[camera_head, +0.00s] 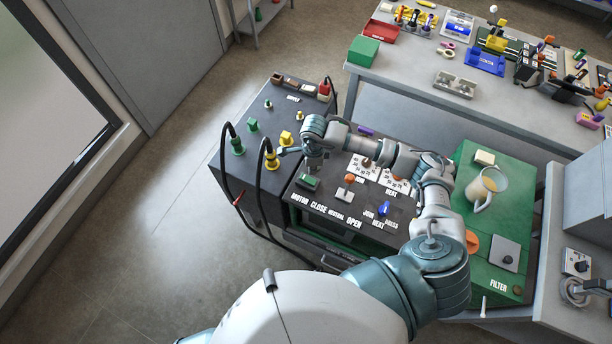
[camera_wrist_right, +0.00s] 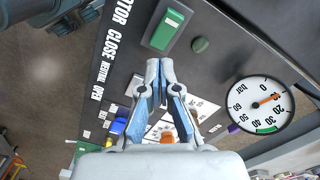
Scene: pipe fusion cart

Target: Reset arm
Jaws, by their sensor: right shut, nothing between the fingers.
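My right arm reaches over the dark control panel (camera_head: 293,202) in the head view. Its gripper (camera_head: 312,163) points down over the panel, near the green switch (camera_head: 308,181). In the right wrist view the gripper's fingers (camera_wrist_right: 160,65) are together with nothing between them, just short of the green switch (camera_wrist_right: 167,30). A part of my left arm (camera_wrist_right: 40,20) shows at the top left of that view; whether its gripper is open or shut is unclear.
An orange-topped lever (camera_head: 349,179) and a blue knob (camera_head: 384,208) rise from the panel. Yellow (camera_head: 272,160) and green (camera_head: 237,146) plugs with black cables stand left. A round gauge (camera_wrist_right: 261,105) is nearby. Floor at left is clear.

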